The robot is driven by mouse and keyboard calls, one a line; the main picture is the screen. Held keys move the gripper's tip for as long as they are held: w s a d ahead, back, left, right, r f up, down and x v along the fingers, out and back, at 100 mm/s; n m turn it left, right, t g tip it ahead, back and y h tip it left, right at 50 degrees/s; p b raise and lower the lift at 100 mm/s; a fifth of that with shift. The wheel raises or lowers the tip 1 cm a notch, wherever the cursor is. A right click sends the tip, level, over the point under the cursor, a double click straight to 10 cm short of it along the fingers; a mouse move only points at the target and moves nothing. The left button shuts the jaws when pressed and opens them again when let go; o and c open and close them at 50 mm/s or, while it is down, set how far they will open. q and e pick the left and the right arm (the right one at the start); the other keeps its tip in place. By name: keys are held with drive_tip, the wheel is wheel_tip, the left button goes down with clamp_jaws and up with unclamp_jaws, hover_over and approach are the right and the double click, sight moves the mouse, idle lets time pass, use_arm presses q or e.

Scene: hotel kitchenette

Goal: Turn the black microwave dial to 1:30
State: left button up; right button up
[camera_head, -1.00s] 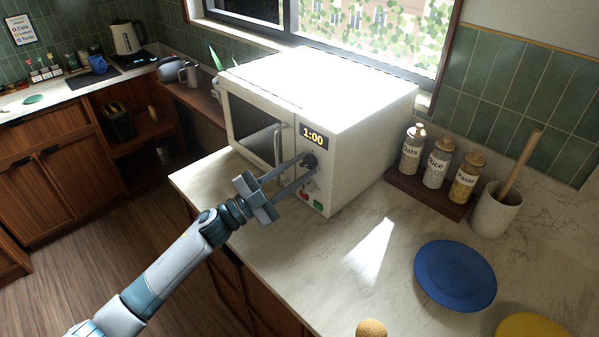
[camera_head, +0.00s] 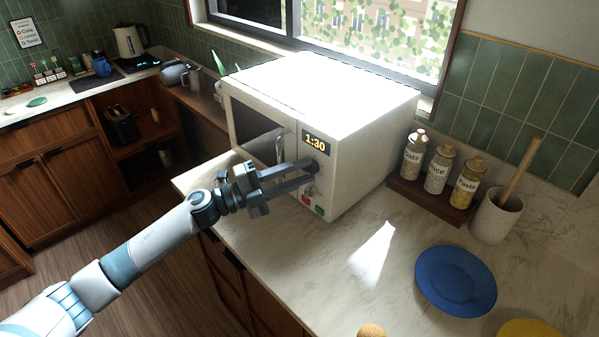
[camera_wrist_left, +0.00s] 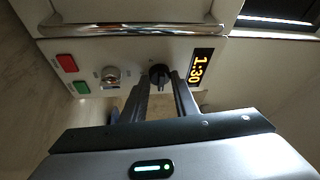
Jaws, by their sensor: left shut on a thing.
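The white microwave (camera_head: 350,115) stands on the marble counter. Its display (camera_head: 315,143) reads 1:30 and shows the same in the left wrist view (camera_wrist_left: 201,70). The black dial (camera_wrist_left: 159,76) sits just below the display, and a silver knob (camera_wrist_left: 111,75) is beside it in the wrist view. My left gripper (camera_head: 311,172) reaches the dial from the left, its two long fingers on either side of it, shut on it. The fingers partly hide the dial in the head view. My right gripper is not in view.
A red button (camera_wrist_left: 67,62) and a green button (camera_wrist_left: 81,88) lie near the silver knob. Labelled jars (camera_head: 437,170) stand on a wooden tray right of the microwave. A blue plate (camera_head: 456,281) lies on the counter, with clear marble (camera_head: 345,255) left of it.

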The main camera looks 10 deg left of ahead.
use_arm(q)
drive_tip(key=o, duration=1)
drive_tip(key=shift+o, duration=0.2)
use_arm(e)
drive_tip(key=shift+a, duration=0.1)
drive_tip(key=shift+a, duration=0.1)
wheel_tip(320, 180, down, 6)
drive_tip(key=b, duration=0.6)
use_arm(q)
drive_tip(key=b+v, duration=0.1)
drive_tip(key=v, duration=1.6)
drive_tip(key=shift+a, duration=0.2)
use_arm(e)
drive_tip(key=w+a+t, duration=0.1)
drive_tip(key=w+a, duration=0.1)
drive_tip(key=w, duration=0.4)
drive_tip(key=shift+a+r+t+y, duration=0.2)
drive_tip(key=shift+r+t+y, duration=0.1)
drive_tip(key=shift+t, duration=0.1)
use_arm(q)
drive_tip(key=shift+s+f, duration=0.1)
drive_tip(key=shift+s, duration=0.05)
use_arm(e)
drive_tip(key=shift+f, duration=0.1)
